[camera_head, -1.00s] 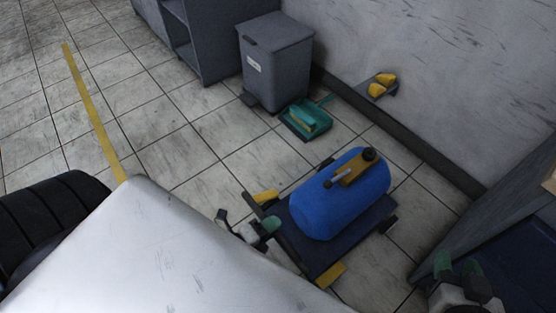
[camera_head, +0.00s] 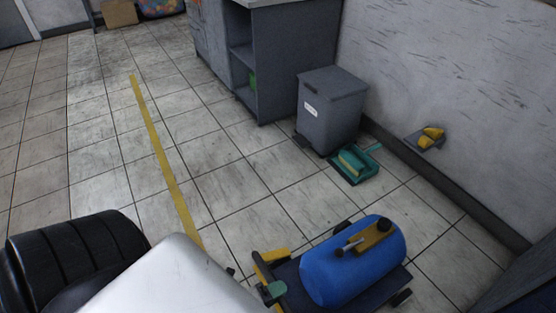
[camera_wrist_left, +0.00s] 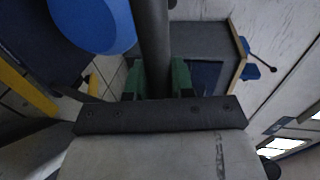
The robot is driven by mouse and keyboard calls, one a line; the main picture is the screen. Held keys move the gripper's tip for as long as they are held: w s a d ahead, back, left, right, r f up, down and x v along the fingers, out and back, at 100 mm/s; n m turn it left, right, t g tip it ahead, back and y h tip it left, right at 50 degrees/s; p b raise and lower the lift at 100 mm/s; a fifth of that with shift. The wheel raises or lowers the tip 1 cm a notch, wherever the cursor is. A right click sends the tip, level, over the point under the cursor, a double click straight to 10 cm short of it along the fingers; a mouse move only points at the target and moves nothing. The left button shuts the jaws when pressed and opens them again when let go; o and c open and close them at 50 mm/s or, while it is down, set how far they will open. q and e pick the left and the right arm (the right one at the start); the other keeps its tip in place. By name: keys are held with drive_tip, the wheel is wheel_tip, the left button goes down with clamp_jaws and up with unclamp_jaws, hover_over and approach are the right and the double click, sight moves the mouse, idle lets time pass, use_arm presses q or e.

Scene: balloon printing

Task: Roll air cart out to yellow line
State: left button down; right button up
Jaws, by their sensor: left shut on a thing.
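The air cart is a low dark platform with yellow corner pieces (camera_head: 276,255), and a blue tank (camera_head: 340,275) lies on it. It is at the bottom middle of the head view, partly cut off. The yellow line (camera_head: 160,150) runs along the floor to the left of the cart, with tiles between them. My left gripper (camera_head: 272,292) is at the cart's left end. In the left wrist view its green fingers are closed around a dark bar (camera_wrist_left: 155,45), with the blue tank (camera_wrist_left: 92,25) beside it. My right gripper is out of view.
A grey pedal bin (camera_head: 330,110) and a green dustpan (camera_head: 355,165) stand by the wall behind the cart. A grey cabinet (camera_head: 285,60) is farther back. Floor around the line is clear.

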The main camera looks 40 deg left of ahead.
use_arm(q)
drive_tip(key=shift+s, duration=0.1)
drive_tip(key=c, duration=1)
unclamp_jaws()
drive_tip(key=shift+o, duration=0.2)
drive_tip(key=p+v, duration=0.1)
drive_tip(key=v, duration=0.9)
drive_tip(key=shift+s+p, duration=0.35)
drive_tip(key=shift+p, duration=0.05)
drive_tip(key=shift+a+r, duration=0.1)
